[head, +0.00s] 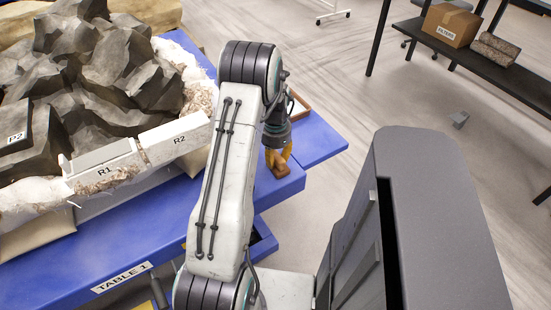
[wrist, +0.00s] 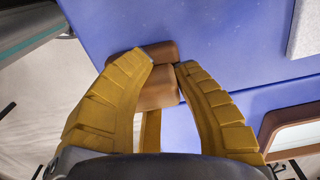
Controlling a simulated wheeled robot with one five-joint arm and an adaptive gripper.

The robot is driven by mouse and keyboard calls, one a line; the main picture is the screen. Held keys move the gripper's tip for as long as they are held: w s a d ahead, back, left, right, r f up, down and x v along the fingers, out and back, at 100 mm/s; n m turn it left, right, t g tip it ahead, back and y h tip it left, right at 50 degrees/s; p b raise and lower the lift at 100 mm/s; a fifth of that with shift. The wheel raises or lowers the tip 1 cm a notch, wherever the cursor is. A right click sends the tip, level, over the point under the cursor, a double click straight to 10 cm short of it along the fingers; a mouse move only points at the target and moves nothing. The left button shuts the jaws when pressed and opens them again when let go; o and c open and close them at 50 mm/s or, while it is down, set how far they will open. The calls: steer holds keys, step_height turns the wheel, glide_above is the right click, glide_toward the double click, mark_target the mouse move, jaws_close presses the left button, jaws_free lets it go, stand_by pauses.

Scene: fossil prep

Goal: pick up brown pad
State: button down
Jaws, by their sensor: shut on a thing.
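The brown pad (wrist: 158,92) is a small brown block between the tips of my gripper's yellow fingers (wrist: 165,65) in the wrist view. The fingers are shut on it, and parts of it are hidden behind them. In the head view the brown pad (head: 283,171) shows just below my gripper (head: 277,158), at the right edge of the blue table (head: 265,190). I cannot tell whether the pad touches the table top.
A large grey rock (head: 110,65) in a white jacket with labelled pieces covers the table's left part. A wood-framed tray (wrist: 292,125) lies beside my gripper. A dark shelf (head: 490,65) with a cardboard box (head: 450,25) stands at the back right.

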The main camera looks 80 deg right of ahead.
mark_target(277, 154)
steer(key=r, duration=0.4)
steer(key=shift+s+a+r, duration=0.15)
steer(key=shift+s+a, duration=0.1)
steer(key=shift+s, duration=0.05)
steer(key=s+a+r, duration=0.6)
steer(key=s+a, duration=0.1)
steer(key=a, duration=0.1)
steer(key=shift+r+b, duration=0.2)
steer(key=shift+b, duration=0.15)
steer(key=shift+s, duration=0.1)
